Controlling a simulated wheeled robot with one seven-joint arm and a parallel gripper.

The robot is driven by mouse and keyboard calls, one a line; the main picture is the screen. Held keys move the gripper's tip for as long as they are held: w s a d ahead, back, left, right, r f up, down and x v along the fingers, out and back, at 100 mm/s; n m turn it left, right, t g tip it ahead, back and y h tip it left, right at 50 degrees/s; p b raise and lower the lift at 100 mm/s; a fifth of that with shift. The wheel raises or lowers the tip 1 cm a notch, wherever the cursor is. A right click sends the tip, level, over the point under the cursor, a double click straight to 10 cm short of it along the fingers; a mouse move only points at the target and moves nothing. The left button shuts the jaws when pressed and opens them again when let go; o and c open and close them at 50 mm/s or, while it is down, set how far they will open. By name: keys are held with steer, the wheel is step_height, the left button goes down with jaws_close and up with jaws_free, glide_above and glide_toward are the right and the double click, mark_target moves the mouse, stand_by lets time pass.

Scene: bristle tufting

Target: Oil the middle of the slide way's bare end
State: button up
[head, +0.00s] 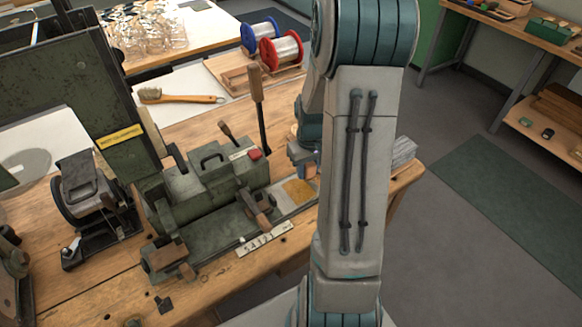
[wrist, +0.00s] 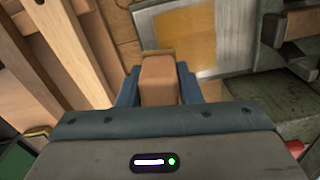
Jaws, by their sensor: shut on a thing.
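My gripper (wrist: 158,88) is shut on a tan, block-shaped thing (wrist: 159,78), held between blue fingers in the wrist view. I cannot tell for sure what tool it is, and its far end is hidden. The slide way's bare end (wrist: 232,38) is a grey metal plate just beyond the held thing. An amber-yellow patch (wrist: 190,35) covers the middle of the plate. In the head view the patch (head: 298,190) shows at the right end of the green machine (head: 205,200). My arm partly hides my gripper (head: 304,155) there, just behind the plate.
A tall wooden-handled lever (head: 258,105) rises from the machine close to my gripper. A brush (head: 180,97) lies on white paper behind. Blue and red spools (head: 281,48) stand at the back. A labelled strip (head: 264,239) lies in front of the machine.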

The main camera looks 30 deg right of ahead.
steer(key=shift+r+p, duration=1.8)
steer(key=shift+r, duration=0.95)
steer(key=shift+a+f, duration=0.1)
